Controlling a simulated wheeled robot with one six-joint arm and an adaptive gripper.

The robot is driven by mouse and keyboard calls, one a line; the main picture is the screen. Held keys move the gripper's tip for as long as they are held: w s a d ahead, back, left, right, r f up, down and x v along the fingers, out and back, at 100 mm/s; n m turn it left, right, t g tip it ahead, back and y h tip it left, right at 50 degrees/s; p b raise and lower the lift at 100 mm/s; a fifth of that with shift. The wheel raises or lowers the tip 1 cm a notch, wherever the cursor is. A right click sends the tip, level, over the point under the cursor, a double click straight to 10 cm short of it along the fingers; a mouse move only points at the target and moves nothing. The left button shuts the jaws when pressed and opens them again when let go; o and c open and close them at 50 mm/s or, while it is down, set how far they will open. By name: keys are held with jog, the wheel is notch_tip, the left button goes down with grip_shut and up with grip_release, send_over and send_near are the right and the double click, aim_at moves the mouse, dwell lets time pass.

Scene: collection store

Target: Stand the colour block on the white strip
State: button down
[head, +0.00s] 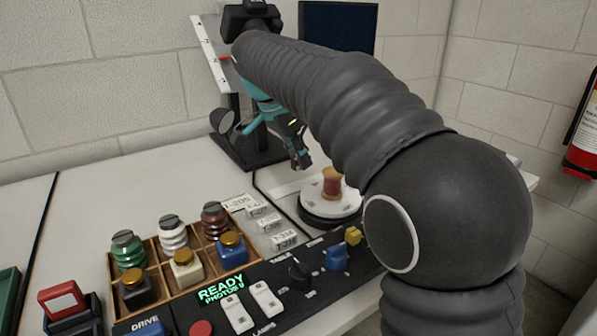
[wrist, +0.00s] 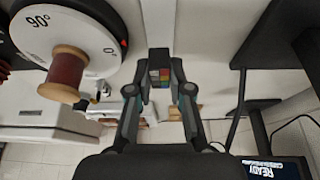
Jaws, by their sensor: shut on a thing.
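The colour block (wrist: 160,75), dark with small red, green, yellow and other patches, is between my gripper's two fingertips in the wrist view. My gripper (wrist: 160,88) is shut on it. In the head view my gripper (head: 299,156) is above the table, just behind and left of the turntable; I cannot make out the block clearly there. A paler white strip (head: 284,190) seems to lie on the table beside the turntable, partly hidden by it. I cannot tell the height of the block above the strip.
The white turntable (head: 316,201) carries a thread spool (head: 331,183); the turntable also shows in the wrist view (wrist: 92,22). A wooden tray (head: 157,257) holds several bottles and spools. A control panel (head: 271,318) with switches runs along the front. A dark stand (head: 243,150) is behind.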

aim_at(299, 168)
jog(key=shift+f+b, duration=0.3)
jog(key=shift+f, duration=1.75)
jog(key=shift+f, duration=0.15)
jog(key=c, duration=1.1)
grip_release()
jog(key=shift+o, duration=0.2)
jog(key=shift+r, duration=0.3)
jog(key=p+v, duration=0.2)
jog(key=v, duration=0.9)
jog(key=shift+a+r, duration=0.25)
jog(key=shift+r, duration=0.1)
jog(key=shift+s, duration=0.15)
